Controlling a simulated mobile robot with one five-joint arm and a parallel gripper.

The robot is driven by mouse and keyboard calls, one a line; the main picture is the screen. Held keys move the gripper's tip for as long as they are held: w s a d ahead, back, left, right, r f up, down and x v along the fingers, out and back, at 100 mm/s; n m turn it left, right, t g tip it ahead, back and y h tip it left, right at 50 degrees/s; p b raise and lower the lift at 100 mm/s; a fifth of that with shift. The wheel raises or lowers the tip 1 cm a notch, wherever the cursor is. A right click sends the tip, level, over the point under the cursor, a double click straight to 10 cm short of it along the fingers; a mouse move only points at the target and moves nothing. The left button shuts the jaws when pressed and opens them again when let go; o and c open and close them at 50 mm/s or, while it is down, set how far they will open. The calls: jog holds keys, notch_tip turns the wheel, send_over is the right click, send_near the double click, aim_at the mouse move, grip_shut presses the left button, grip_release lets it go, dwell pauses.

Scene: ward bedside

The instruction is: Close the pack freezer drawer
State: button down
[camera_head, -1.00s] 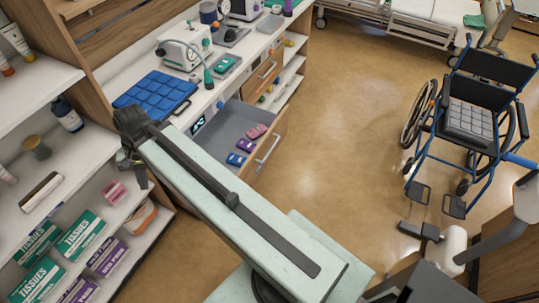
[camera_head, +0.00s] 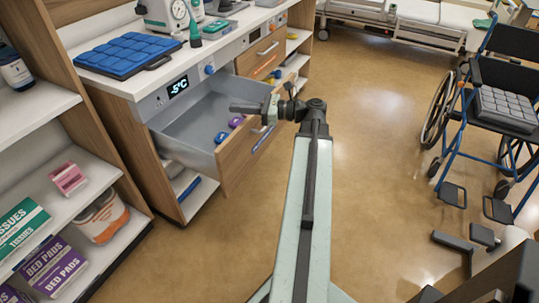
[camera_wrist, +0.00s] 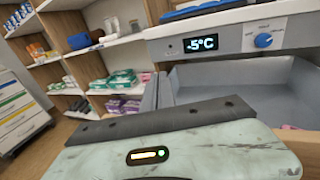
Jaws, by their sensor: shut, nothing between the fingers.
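The pack freezer drawer (camera_head: 239,155) is pulled out below the display that reads -5°C. It has a grey inside and a wooden front with a pale handle. In the wrist view the drawer's grey inside (camera_wrist: 225,80) shows at the right, under the display. My gripper (camera_head: 266,108) is shut and empty, at the upper edge of the drawer front near its far end. It hides part of that edge. I cannot tell whether it touches the front.
A blue pack tray (camera_head: 130,53) lies on the counter above the drawer. Another wooden drawer front (camera_head: 262,52) is beyond. Shelves with tissue boxes (camera_head: 18,225) stand at the left, a wheelchair (camera_head: 500,110) at the right. The floor between is clear.

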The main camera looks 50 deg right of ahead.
jog(key=s+d+f+m+t+h+b, duration=0.35)
jog(key=s+d+f+h+b, duration=0.25)
jog(key=s+d+f+b, duration=0.7)
jog(key=d+f+p+x, duration=0.1)
jog(key=p+x, duration=0.1)
jog(key=x, duration=0.9)
jog(key=shift+w+d+f, duration=0.15)
jog(key=shift+w+d, duration=0.05)
jog(key=shift+w, duration=0.15)
jog(key=shift+m+g, duration=0.25)
jog(key=shift+w+d, duration=0.1)
jog(key=shift+d, duration=0.05)
